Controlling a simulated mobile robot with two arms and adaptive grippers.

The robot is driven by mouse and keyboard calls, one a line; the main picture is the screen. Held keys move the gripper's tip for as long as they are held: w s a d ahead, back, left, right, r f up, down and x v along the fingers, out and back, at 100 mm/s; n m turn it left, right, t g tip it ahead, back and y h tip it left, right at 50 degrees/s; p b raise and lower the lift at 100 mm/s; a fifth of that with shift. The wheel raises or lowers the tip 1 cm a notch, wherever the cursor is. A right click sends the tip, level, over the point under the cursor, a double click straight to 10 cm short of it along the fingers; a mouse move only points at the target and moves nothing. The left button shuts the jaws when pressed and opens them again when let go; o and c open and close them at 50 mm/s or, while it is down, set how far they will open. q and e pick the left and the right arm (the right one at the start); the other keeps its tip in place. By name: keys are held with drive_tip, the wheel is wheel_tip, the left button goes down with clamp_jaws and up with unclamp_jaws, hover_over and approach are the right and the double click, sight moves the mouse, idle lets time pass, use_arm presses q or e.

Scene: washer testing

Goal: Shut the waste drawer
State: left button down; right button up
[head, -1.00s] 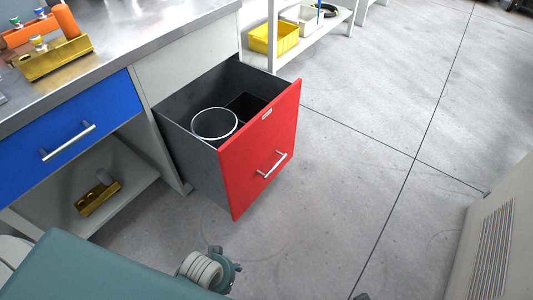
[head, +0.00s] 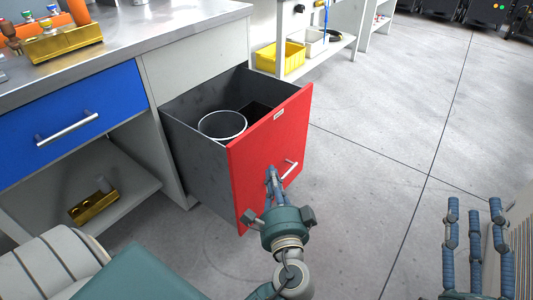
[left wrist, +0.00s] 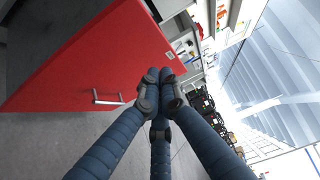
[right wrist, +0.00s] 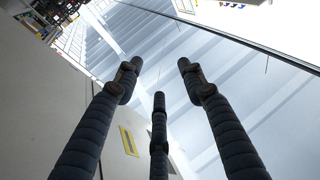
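The waste drawer (head: 250,166) has a red front and grey sides, and it stands pulled out from the bench. Its silver handle (head: 290,171) is on the red front, and it also shows in the left wrist view (left wrist: 108,98). A round white-rimmed bin (head: 222,125) sits inside. My left gripper (head: 272,175) is in front of the red face, close to the handle, with its fingertips together and nothing between them. Whether it touches the face is unclear. My right gripper (head: 474,205) is at the lower right with its fingers spread and empty, also in the right wrist view (right wrist: 157,75).
A blue drawer (head: 65,123) is shut left of the waste drawer. A low shelf with a yellow bin (head: 280,57) stands behind. The floor (head: 350,210) right of the drawer is clear. A pale cabinet with vents (head: 522,235) is at the far right.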

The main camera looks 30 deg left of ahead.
use_arm(q)
drive_tip(key=b, duration=0.1)
approach(253, 133)
drive_tip(key=w+d, duration=0.1)
drive_tip(key=w, duration=0.2)
drive_tip(key=shift+w+a+f+b, duration=0.1)
drive_tip(key=shift+w+a, duration=0.1)
drive_tip(key=shift+a, duration=0.5)
drive_tip(key=shift+w+a+b, duration=0.1)
drive_tip(key=shift+w+a, duration=0.1)
drive_tip(key=shift+a, duration=0.5)
drive_tip(key=shift+w+a+f+b, duration=0.1)
drive_tip(key=shift+w+a, duration=0.15)
drive_tip(key=shift+a, duration=0.4)
use_arm(e)
drive_tip(key=s+r+t+y, duration=0.2)
drive_tip(key=s+r+t, duration=0.2)
drive_tip(key=r, duration=0.4)
drive_tip(key=shift+s+r+t, duration=0.2)
drive_tip(key=shift+s+t, duration=0.1)
drive_tip(key=shift+s, duration=0.05)
drive_tip(key=shift+d, duration=0.1)
use_arm(q)
drive_tip(key=shift+a, duration=0.1)
